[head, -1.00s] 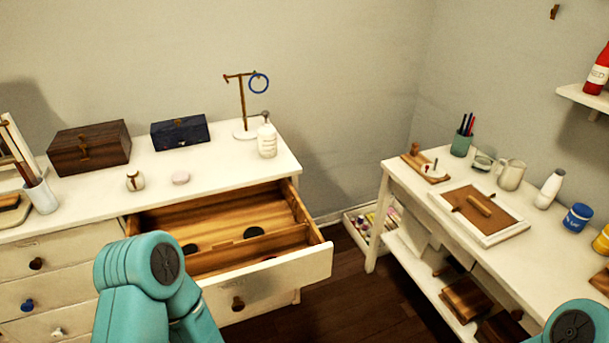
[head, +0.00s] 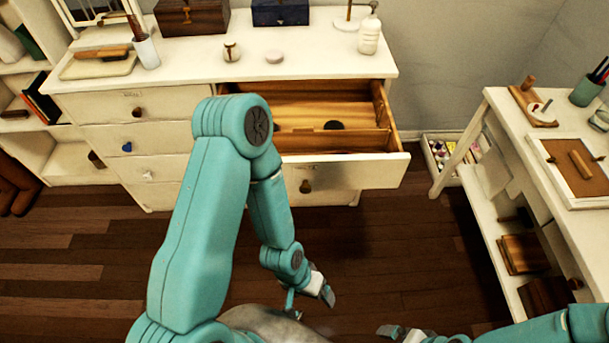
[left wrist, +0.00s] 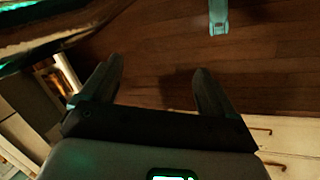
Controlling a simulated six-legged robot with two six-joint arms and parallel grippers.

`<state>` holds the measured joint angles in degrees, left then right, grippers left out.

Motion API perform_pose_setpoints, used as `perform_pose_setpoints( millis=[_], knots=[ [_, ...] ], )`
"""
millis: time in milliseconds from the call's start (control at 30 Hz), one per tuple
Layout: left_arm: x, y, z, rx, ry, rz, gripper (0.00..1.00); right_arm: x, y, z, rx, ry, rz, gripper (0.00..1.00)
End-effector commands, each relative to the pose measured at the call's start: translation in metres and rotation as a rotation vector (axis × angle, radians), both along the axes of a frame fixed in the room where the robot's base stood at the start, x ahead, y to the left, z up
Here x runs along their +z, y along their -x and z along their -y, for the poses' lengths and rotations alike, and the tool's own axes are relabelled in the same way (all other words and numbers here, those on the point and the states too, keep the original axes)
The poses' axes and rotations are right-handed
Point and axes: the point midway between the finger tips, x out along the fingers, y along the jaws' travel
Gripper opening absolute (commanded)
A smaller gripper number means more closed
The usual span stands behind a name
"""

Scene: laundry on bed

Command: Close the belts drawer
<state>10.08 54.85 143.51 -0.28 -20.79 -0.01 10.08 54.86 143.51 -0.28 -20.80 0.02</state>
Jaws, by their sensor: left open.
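The open drawer (head: 370,172) juts from the upper right of the white dresser (head: 90,102). It has a wooden inside with a divider, a pale front and a dark round knob (head: 306,187). A dark round item (head: 334,125) lies inside; I cannot tell if it is a belt. My left arm hides the drawer's left part. My left gripper (head: 308,299) is open and empty, low in front of the drawer and apart from it. Its two spread fingers show in the left wrist view (left wrist: 157,85). My right gripper (head: 392,331) is only partly visible at the bottom edge.
Closed drawers with knobs (head: 126,147) fill the dresser's left side. Boxes (head: 192,16), a bottle (head: 368,36) and small jars stand on top. A white side table (head: 545,150) stands to the right, with a low bin (head: 452,150) behind. The dark wooden floor (head: 390,245) between is clear.

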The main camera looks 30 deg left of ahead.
Motion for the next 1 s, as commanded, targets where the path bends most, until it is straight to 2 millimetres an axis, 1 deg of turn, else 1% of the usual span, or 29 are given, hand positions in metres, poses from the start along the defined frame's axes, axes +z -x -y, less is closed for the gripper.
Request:
perform_pose_setpoints(
  millis=[33,67,100,167,200,233,267,333,433,533,600,633,700,800,900,1000],
  knots=[
    [0.0,-0.002,-0.002,-0.003,-0.002,0.006,0.7,-0.001,0.0,0.0,0.0,0.0,0.0,1.0],
    [0.0,-0.005,-0.004,-0.007,-0.005,0.015,0.6,-0.003,0.0,0.0,0.0,0.0,0.0,1.0],
    [0.001,-0.011,-0.01,-0.019,-0.011,0.034,0.47,-0.006,0.0,0.0,0.0,0.0,0.0,1.0],
    [0.005,-0.025,-0.023,-0.049,-0.027,0.077,0.28,-0.014,0.0,0.0,0.0,0.0,0.0,1.0],
    [0.01,-0.036,-0.036,-0.079,-0.042,0.115,0.15,-0.021,0.0,0.0,0.0,0.0,0.0,1.0],
    [0.015,-0.045,-0.048,-0.107,-0.057,0.149,0.05,-0.027,0.0,0.0,0.0,0.0,0.0,1.0],
    [0.021,-0.053,-0.06,-0.137,-0.073,0.182,0.0,-0.033,0.0,0.0,0.0,0.0,0.0,1.0],
    [0.038,-0.069,-0.091,-0.215,-0.118,0.264,0.0,-0.046,0.0,0.0,0.0,0.0,0.0,1.0],
    [0.068,-0.082,-0.133,-0.334,-0.19,0.375,0.0,-0.063,0.0,0.0,0.0,0.0,0.0,1.0],
    [0.102,-0.084,-0.17,-0.458,-0.276,0.482,0.0,-0.081,0.0,0.0,0.0,0.0,0.0,1.0],
    [0.127,-0.08,-0.193,-0.547,-0.344,0.551,0.0,-0.092,0.0,0.0,0.0,0.0,0.0,1.0],
    [0.138,-0.077,-0.201,-0.587,-0.375,0.58,0.0,-0.096,0.0,0.0,0.0,0.0,0.0,1.0],
    [0.16,-0.068,-0.216,-0.671,-0.442,0.635,0.0,-0.105,0.0,0.0,0.0,0.0,0.0,1.0],
    [0.187,-0.055,-0.228,-0.775,-0.525,0.694,0.0,-0.115,0.0,0.0,0.0,0.0,0.0,1.0],
    [0.204,-0.046,-0.234,-0.846,-0.582,0.727,0.0,-0.119,0.0,0.0,0.0,0.0,0.0,1.0],
    [0.211,-0.042,-0.235,-0.883,-0.608,0.742,0.0,-0.12,0.0,0.0,0.0,0.0,0.0,1.0]
  ],
)
